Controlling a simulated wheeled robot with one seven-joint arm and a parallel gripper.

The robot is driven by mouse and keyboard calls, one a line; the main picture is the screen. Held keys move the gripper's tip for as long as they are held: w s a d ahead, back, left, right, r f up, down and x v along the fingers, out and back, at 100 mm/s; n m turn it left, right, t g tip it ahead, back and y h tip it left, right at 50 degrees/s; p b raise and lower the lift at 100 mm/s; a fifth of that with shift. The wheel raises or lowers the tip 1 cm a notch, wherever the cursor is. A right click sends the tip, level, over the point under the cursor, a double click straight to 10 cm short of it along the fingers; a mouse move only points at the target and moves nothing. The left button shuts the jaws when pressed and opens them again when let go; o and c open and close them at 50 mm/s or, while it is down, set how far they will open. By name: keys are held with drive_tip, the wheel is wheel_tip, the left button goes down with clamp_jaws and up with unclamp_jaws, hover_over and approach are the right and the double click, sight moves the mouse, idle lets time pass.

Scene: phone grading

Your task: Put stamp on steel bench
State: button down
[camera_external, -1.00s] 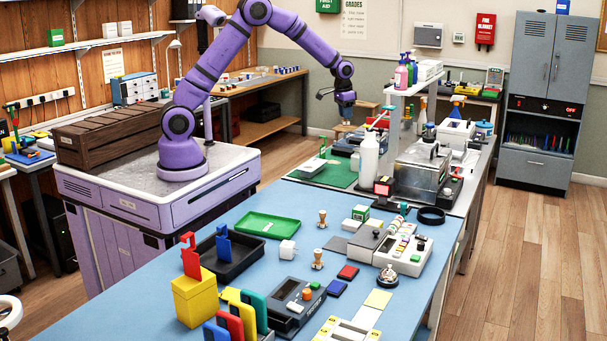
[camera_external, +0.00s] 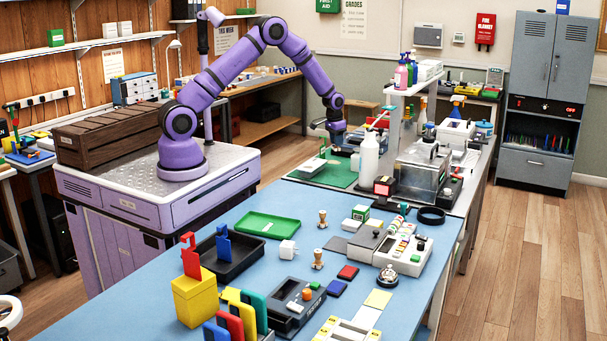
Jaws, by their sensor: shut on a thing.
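My gripper (camera_external: 336,146) is low over the far bench with the grey steel top (camera_external: 402,204), near the back edge of its green mat (camera_external: 330,177). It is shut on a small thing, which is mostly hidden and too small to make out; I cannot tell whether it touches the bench. Two wooden-handled stamps stand upright on the blue table, one farther back (camera_external: 322,218) and one nearer (camera_external: 317,259). Both are well away from my gripper.
A white bottle (camera_external: 369,158) and a clear-sided machine (camera_external: 421,168) stand right of my gripper. A white shelf (camera_external: 409,88) with spray bottles rises behind them. The blue table (camera_external: 180,308) in front holds a green tray (camera_external: 267,225), a black tray (camera_external: 232,262) and a yellow box (camera_external: 193,296).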

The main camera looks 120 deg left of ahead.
drive_tip(key=shift+f, duration=5.05)
drive_tip(key=shift+f, duration=0.4)
drive_tip(key=c, duration=0.8)
unclamp_jaws()
drive_tip(key=shift+c, duration=0.2)
drive_tip(key=r, duration=0.7)
drive_tip(key=d+r, duration=0.1)
drive_tip(key=r, duration=0.2)
drive_tip(key=shift+s+r, duration=0.35)
drive_tip(key=shift+r, duration=0.05)
